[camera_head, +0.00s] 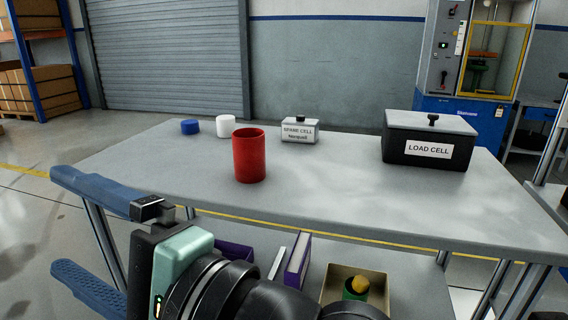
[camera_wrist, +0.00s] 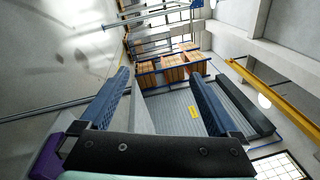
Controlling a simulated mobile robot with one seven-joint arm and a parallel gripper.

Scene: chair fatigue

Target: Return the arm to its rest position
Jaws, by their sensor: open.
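My gripper (camera_head: 62,222) is at the left front of the table (camera_head: 330,190) in the head view, with its two blue fingers apart and pointing left. The upper finger overlaps the table's left front corner in the picture; I cannot tell how close they are. In the wrist view my gripper (camera_wrist: 158,80) is open, with nothing between the fingers. Beyond them are a grey shutter and shelving. My arm crosses the bottom of the head view and hides part of the lower shelf.
A red cup (camera_head: 249,156), a blue lid (camera_head: 190,127), a white cup (camera_head: 226,126), a small spare cell box (camera_head: 300,130) and a black load cell box (camera_head: 428,142) stand on the table. An open bin (camera_head: 340,278) is below. Free floor lies left.

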